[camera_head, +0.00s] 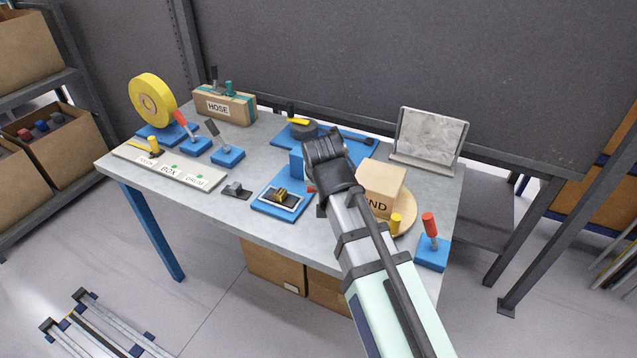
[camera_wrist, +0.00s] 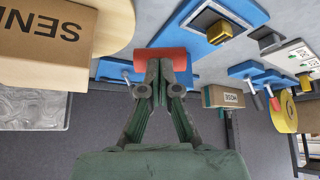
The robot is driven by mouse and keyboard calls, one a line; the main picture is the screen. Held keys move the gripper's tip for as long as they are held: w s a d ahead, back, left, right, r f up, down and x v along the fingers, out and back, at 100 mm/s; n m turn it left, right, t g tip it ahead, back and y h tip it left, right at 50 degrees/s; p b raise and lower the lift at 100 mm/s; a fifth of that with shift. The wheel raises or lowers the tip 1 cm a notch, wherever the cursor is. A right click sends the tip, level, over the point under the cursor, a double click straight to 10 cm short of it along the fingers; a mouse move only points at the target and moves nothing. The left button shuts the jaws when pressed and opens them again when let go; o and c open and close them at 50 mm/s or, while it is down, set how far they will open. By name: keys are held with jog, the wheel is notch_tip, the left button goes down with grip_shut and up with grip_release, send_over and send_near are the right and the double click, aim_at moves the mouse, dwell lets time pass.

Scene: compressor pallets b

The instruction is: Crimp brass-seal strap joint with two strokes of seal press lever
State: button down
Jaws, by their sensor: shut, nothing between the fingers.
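The seal press has a blue base plate (camera_head: 263,205) near the table's front middle, with a brass seal block (camera_head: 282,194) on a dark, light-edged pad. The brass block also shows in the wrist view (camera_wrist: 219,33). A red lever grip (camera_wrist: 160,57) lies crosswise at the tips of my gripper (camera_wrist: 163,75). The fingers are shut with nothing between them; they are against or just short of the red grip, and I cannot tell which. In the head view my wrist hides most of the lever, and a strap joint cannot be made out.
A SEND carton (camera_head: 382,187) stands on a round wooden disc (camera_head: 408,218) right of my arm. Another red-handled lever (camera_head: 431,232) stands at the right corner. A yellow roll (camera_head: 152,99), HOSE box (camera_head: 224,107) and label strip (camera_head: 128,152) are left.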

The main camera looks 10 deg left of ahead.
jog(key=p+v, duration=0.1)
jog(key=v, duration=1.2)
jog(key=shift+w+f, duration=0.1)
jog(key=shift+w, duration=0.05)
dwell(0.5)
